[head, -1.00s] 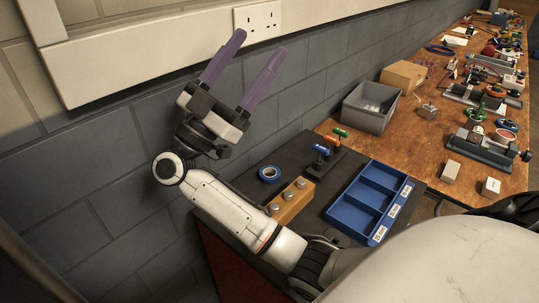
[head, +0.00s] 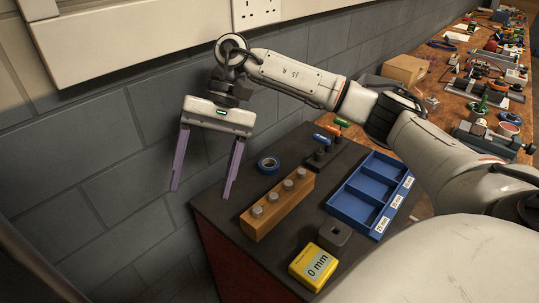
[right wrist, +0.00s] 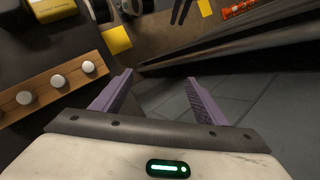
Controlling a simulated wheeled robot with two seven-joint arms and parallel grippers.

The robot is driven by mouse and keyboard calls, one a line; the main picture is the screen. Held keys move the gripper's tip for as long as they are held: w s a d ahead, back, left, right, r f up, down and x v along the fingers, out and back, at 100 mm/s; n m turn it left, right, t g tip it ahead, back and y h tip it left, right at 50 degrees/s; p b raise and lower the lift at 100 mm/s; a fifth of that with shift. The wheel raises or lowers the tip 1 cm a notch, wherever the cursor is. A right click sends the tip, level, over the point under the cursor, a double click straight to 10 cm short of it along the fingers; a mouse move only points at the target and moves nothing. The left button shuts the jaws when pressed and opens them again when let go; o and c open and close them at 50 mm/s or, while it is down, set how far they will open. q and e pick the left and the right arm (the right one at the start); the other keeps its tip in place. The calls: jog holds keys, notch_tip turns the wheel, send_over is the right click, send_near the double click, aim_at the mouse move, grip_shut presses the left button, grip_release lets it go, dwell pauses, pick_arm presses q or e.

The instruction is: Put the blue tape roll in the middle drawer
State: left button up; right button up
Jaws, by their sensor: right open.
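The cabinet's reddish side (head: 232,262) is partly visible, but I cannot make out a middle drawer. My left gripper is not in view.
A grey brick wall (head: 95,190) is behind.

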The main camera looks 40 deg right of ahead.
jog(key=w+d+f+m+t+h, duration=0.1)
jog(key=w+d+h, duration=0.1)
jog(key=d, duration=0.5)
jog(key=w+d+f+m+t+h, duration=0.1)
jog(key=w+d+h, duration=0.15)
jog(key=d, duration=0.35)
jog(key=t+h, duration=0.1)
jog(key=h, duration=0.2)
send_near(269, 158)
jog(key=s+a+r, duration=0.2)
jog(key=s, duration=0.1)
jog(key=shift+m, duration=0.4)
jog(key=f, duration=0.3)
jog(key=w+f, duration=0.1)
jog(key=shift+d+f, duration=0.3)
jog(key=f, duration=0.3)
jog(key=w+f, duration=0.1)
jog(key=f, duration=0.1)
jog(key=shift+d+f, duration=0.25)
jog(key=shift+d, duration=0.1)
jog(key=shift+r, duration=0.1)
jog(key=c, duration=1.2)
